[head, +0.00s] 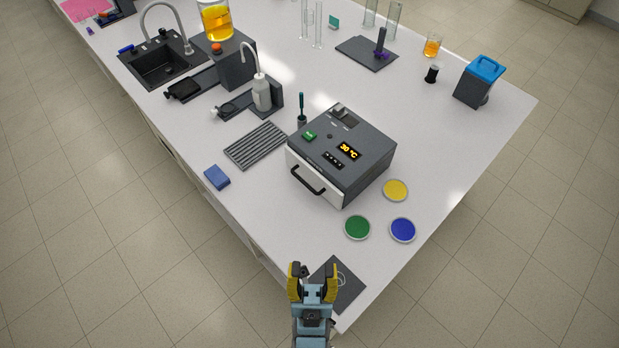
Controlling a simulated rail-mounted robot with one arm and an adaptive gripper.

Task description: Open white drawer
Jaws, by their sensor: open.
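The white drawer (316,186) is the front face of a dark grey heating box (357,160) on the bench. It carries a black bar handle (307,180) and looks shut. The box has a lit display reading 30 °C. My gripper (312,268) is at the lower middle of the head view, over the bench's near corner. Its yellow-sided fingers are apart and empty. It is well short of the handle and does not touch the drawer.
Green (357,228), blue (403,230) and yellow (396,190) dishes lie right of the drawer. A dark mat (338,284) lies beside my gripper. A blue block (217,177) and a ribbed grey rack (256,145) lie left of the box. Bench between gripper and drawer is clear.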

